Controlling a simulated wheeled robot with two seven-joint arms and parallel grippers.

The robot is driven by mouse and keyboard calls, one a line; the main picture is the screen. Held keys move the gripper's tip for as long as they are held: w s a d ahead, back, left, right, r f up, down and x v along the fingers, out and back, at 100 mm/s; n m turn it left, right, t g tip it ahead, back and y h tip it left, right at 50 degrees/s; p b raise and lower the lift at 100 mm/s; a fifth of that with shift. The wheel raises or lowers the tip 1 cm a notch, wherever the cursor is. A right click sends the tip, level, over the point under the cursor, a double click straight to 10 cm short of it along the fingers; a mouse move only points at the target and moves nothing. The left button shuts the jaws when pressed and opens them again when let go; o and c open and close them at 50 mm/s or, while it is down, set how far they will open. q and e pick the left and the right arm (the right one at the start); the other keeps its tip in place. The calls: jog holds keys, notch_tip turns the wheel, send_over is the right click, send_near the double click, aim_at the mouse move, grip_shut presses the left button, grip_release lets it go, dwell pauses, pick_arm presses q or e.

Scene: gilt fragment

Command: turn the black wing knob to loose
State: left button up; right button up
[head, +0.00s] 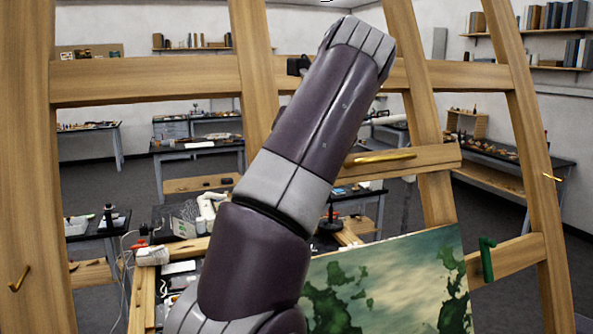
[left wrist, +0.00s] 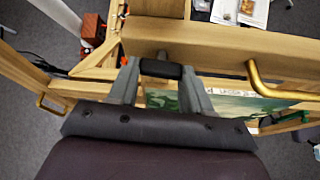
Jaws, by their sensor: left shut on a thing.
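The black wing knob (left wrist: 160,69) shows in the left wrist view at the edge of a wooden easel beam (left wrist: 215,42). My left gripper (left wrist: 160,76) has one grey finger on each side of it and is shut on it. The knob lies crosswise between the fingertips. In the head view my arm covers the middle of the easel, so the left gripper and this knob are hidden there. My right gripper is in neither view.
A brass rod (head: 385,158) sits on a wooden ledge right of my arm; a bent brass hook (left wrist: 262,82) shows near my left gripper. A painting (head: 395,280) stands low on the easel. A small black fitting (head: 297,65) is on the upper easel. A green clamp (head: 487,258) is at right.

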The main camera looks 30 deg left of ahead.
pick_arm(q)
jog(key=shift+n, duration=0.5)
jog(key=shift+t, duration=0.3)
jog(key=o, duration=0.9)
jog(key=shift+c, duration=0.2)
jog(key=shift+o, duration=0.9)
jog(key=shift+a, duration=0.15)
jog(key=p+v, duration=0.7)
jog(key=v, duration=0.5)
jog(key=shift+r, duration=0.35)
